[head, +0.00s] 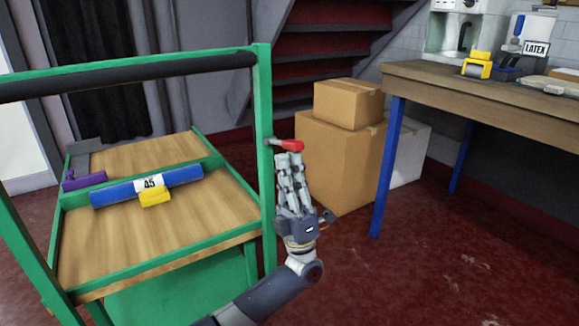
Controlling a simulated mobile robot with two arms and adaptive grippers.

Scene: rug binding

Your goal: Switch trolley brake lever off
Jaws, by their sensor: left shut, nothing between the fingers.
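The trolley (263,180) has a green frame, a black handle bar (130,75) and a wooden deck, and it stands at the left. The brake lever (290,145) has a red grip and sticks out to the right from the trolley's right upright. My left gripper (289,160) is shut and empty, pointing up, with its fingertips just below the red grip. I cannot tell whether the fingertips touch it. My right gripper is not in view.
A blue roll labelled 45 (180,180) with a yellow piece (155,197) and a purple item (85,180) lie on the trolley. Cardboard boxes (335,160) stand behind the lever. A workbench (480,105) with blue legs is at the right. Red floor is clear in front.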

